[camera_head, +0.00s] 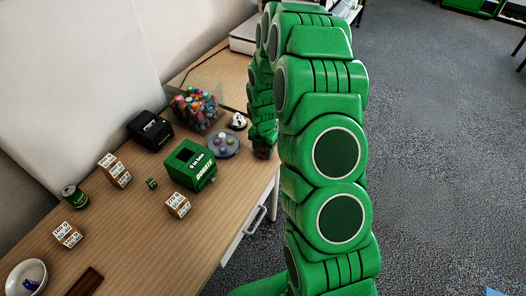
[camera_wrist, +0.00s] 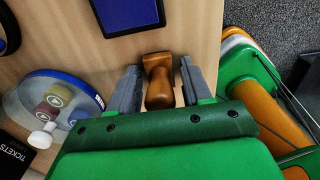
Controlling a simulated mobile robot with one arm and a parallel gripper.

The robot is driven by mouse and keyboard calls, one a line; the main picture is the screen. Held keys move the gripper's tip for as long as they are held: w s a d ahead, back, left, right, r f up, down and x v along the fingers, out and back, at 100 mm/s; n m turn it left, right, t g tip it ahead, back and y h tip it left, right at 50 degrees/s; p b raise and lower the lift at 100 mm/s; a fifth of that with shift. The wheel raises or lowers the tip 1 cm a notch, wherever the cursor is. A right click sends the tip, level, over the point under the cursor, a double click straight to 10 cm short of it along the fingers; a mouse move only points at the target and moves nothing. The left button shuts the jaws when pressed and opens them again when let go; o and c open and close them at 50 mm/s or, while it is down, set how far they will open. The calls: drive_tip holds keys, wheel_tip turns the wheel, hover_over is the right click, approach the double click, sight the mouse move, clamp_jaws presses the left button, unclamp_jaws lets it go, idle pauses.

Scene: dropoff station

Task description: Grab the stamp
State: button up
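The stamp (camera_wrist: 159,82) is brown wood with a rounded handle. In the wrist view it lies between the two grey fingers of my gripper (camera_wrist: 162,84), close to the table's edge. The fingers are apart, one on each side of the stamp, with narrow gaps seeming to show beside it. In the head view my gripper (camera_head: 263,143) is low at the table's right edge, and the stamp is mostly hidden there by my arm.
A dark blue pad (camera_wrist: 128,12) lies beyond the stamp.

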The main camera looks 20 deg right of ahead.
drive_tip(key=c, duration=0.8)
drive_tip(key=shift+r, duration=0.65)
wheel_tip(320, 180, up, 2)
drive_tip(key=shift+r, duration=0.15)
drive_tip(key=s+r, duration=0.3)
drive_tip(key=s, duration=0.1)
drive_tip(key=s+r, duration=0.3)
drive_tip(key=s, duration=0.2)
drive_tip(key=s+a+r, duration=0.1)
drive_tip(key=s+r, duration=0.2)
drive_tip(key=s, duration=0.2)
drive_tip(key=shift+r, duration=0.15)
